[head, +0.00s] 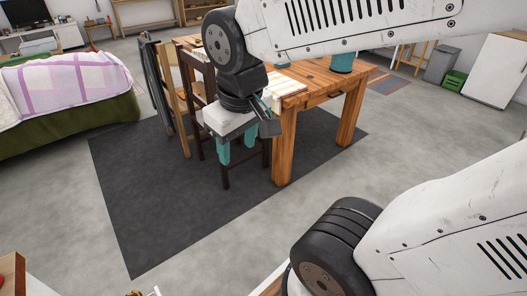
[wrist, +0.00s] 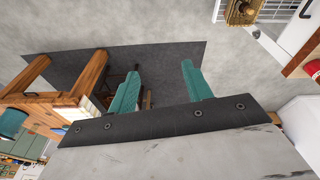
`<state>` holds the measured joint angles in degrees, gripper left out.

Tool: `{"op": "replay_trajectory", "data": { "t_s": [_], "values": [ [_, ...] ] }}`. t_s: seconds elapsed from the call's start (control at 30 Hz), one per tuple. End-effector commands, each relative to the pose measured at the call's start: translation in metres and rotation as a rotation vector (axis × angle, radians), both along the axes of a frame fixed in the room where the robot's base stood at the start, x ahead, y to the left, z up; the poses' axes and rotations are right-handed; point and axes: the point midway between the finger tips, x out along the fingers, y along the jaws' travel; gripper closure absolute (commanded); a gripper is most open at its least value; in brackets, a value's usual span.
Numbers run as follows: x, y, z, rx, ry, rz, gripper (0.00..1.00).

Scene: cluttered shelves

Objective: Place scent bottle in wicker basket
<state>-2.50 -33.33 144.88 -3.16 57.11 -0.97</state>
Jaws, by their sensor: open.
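My gripper (head: 237,147) hangs in the air in front of the wooden table and the chairs, its teal fingers pointing down. In the wrist view my gripper (wrist: 160,72) has its fingers spread wide, with only floor and dark rug between them. A small gold-brown object (wrist: 242,12) sits at the top edge of the wrist view, well away from the fingers.
The wooden table (head: 325,75) bears a teal pot (head: 342,62). Dark chairs (head: 200,85) stand at its left, close to my gripper. A bed (head: 70,85) is at left. The dark rug (head: 150,185) and grey floor are clear. A red item (wrist: 313,68) shows at far right.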

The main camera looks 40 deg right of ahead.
Motion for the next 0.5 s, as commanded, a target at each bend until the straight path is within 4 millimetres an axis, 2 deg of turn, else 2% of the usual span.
{"op": "replay_trajectory", "data": {
  "t_s": [0.03,0.1,0.2,0.33,0.5],
  "values": [
    [-0.016,-0.002,0.006,0.011,0.01,-0.023,0.5],
    [-0.036,-0.003,0.011,0.024,0.035,-0.048,0.5],
    [-0.056,-0.002,0.015,0.039,0.063,-0.071,0.5],
    [-0.068,-0.003,0.017,0.048,0.081,-0.085,0.5],
    [-0.07,-0.003,0.018,0.048,0.086,-0.086,0.5]
  ]
}}
